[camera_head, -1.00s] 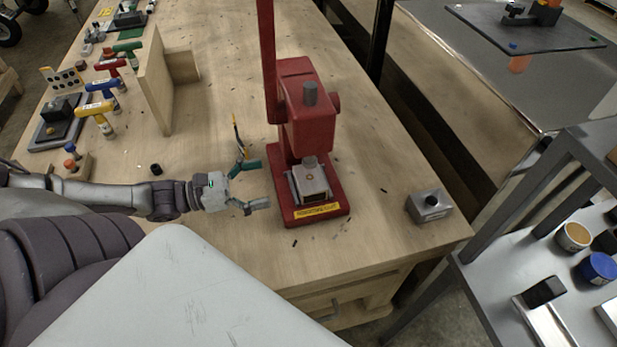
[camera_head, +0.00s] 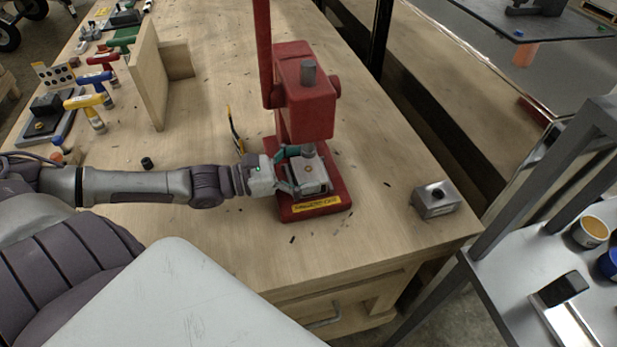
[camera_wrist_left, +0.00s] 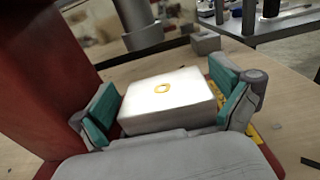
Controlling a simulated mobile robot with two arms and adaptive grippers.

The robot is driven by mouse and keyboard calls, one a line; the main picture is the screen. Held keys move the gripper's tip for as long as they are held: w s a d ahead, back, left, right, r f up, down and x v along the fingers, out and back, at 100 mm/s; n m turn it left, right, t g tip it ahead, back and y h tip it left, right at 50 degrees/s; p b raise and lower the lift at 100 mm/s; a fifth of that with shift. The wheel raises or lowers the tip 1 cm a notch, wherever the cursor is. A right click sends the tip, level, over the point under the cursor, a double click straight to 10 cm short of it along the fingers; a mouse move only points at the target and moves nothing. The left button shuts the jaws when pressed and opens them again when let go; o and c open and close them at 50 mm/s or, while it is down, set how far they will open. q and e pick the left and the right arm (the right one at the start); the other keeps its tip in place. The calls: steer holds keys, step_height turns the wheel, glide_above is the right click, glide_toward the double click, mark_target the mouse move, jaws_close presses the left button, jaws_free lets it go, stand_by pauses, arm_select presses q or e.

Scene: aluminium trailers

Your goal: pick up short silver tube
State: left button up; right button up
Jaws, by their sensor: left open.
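My right gripper is not in view.
The red press (camera_head: 305,100) rises close above the block. A small metal block with a black top hole (camera_head: 436,200) sits near the table's right corner. The table front is mostly clear.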

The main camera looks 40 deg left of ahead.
arm_select(q)
steer(key=shift+d, duration=0.1)
steer(key=c, duration=1.2)
steer(key=shift+o, duration=0.2)
steer(key=shift+r, duration=0.1)
steer(key=shift+r, duration=0.1)
